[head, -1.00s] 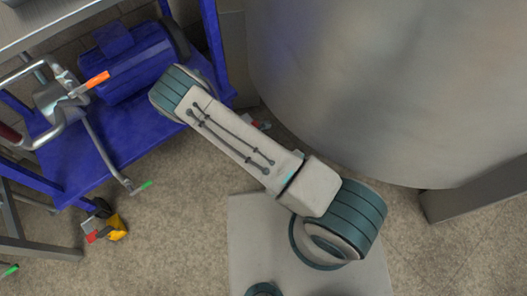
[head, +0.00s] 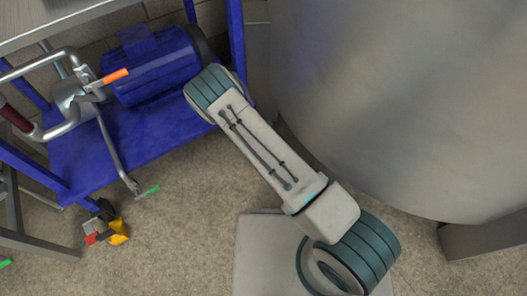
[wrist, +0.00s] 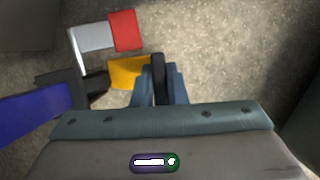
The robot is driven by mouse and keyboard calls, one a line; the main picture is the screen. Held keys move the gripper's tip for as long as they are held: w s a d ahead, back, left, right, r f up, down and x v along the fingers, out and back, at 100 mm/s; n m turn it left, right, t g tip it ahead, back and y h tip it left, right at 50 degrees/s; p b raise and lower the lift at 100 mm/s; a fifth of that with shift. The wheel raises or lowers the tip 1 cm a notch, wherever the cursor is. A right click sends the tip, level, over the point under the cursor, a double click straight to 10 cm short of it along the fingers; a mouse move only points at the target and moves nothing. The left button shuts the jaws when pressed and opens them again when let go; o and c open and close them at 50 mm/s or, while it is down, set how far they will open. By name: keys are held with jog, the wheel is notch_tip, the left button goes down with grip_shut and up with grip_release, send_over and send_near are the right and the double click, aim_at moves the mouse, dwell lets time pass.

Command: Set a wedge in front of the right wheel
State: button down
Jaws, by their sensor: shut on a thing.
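In the wrist view my gripper (wrist: 158,78) is shut on the dark end part of a yellow wedge (wrist: 127,72). The wedge's yellow body points left toward the black right wheel (wrist: 85,86), under the blue trolley leg (wrist: 35,106). The wedge lies very close to the wheel; I cannot tell whether they touch. A white and red piece (wrist: 107,36) sits by the wheel. In the head view my arm hides my gripper, the held wedge and the right wheel. The left wheel (head: 104,210) has another yellow wedge (head: 119,232) at it.
The blue trolley (head: 130,140) carries a blue motor (head: 155,65) and a pump with pipes. A hanging pipe with a green-tipped lever (head: 148,192) reaches down at its front. A large steel tank (head: 410,90) fills the right. Bare floor (head: 190,225) lies in front of the trolley.

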jog(key=shift+w+a, duration=0.1)
jog(key=shift+w, duration=0.05)
jog(key=c, duration=1.4)
grip_release()
jog(key=shift+o, duration=0.2)
jog(key=p+v, duration=0.5)
jog(key=v, duration=0.9)
